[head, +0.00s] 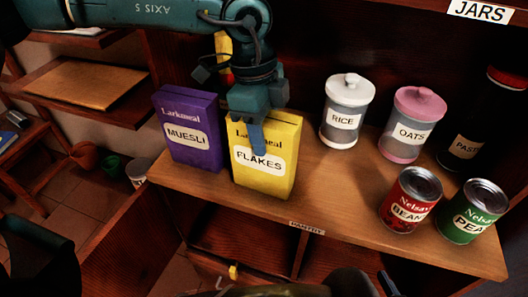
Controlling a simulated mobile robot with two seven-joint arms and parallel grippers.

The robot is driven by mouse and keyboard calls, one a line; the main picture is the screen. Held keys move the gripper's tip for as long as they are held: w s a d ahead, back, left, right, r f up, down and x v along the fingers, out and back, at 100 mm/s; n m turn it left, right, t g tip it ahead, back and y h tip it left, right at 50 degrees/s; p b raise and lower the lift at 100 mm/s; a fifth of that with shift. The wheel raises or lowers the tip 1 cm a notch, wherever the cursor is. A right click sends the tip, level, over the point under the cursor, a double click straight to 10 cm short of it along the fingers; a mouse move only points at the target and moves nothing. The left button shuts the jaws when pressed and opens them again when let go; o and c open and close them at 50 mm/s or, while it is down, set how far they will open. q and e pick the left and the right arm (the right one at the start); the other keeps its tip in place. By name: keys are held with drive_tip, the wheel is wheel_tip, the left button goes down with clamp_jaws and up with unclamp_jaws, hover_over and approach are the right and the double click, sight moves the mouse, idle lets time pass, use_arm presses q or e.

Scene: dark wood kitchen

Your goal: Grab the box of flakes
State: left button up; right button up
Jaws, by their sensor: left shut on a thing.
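The yellow flakes box (265,173) stands upright on the wooden shelf, its FLAKES label facing me. My left gripper (258,135) comes down from above and is shut on the top of the box. One finger lies over the front face; the other finger is hidden behind the box. The purple muesli box (190,130) stands just to the left of the flakes box. A dark part at the bottom edge may belong to my right arm, but I cannot make out a right gripper.
A rice jar (344,121), an oats jar (408,136) and a dark pasta jar (465,148) stand to the right. A beans can (409,212) and a peas can (470,225) stand near the front edge. The shelf (335,205) is clear between the flakes box and the beans.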

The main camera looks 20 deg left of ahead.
use_arm(q)
clamp_jaws()
drive_tip(key=shift+r, duration=0.15)
